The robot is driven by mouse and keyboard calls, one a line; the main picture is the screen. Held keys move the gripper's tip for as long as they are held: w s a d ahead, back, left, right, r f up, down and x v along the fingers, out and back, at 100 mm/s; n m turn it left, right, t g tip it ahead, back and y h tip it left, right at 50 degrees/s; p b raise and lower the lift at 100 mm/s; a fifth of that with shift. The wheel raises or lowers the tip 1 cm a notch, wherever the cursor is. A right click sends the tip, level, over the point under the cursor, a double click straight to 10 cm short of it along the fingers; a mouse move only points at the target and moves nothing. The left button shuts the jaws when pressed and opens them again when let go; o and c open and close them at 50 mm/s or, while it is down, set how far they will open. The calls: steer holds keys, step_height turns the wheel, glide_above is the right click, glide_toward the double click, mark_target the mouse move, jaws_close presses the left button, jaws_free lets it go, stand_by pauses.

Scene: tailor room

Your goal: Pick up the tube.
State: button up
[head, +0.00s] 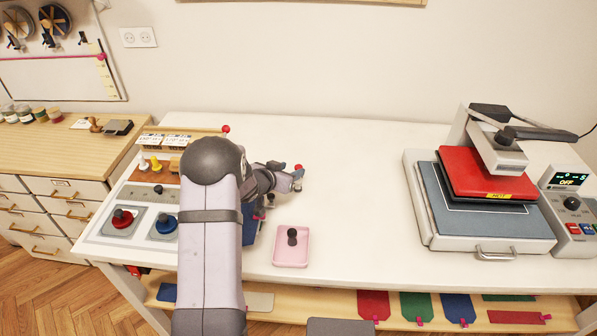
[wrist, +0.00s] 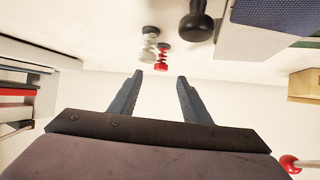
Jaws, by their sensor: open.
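My gripper (wrist: 160,76) is open in the wrist view, with two dark fingers apart and nothing between them. In the head view my gripper (head: 297,181) is over the left half of the white table, partly hidden by my own arm. I cannot make out for certain which thing is the tube. Just beyond the fingertips in the wrist view are a small ribbed pale piece with a dark end (wrist: 149,44) and a small red piece (wrist: 162,58) beside it. Both are apart from the fingers.
A pink tray (head: 278,260) with a black knob (head: 292,237) is near the front edge. A heat press (head: 490,185) with a red pad fills the right side. Red and blue knobs (head: 122,217) are at left. The table (head: 350,180) is clear in the middle.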

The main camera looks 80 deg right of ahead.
mark_target(298, 167)
steer(key=shift+p+x, duration=0.85)
steer(key=shift+x, duration=1.4)
steer(key=shift+f, duration=0.15)
jaws_close()
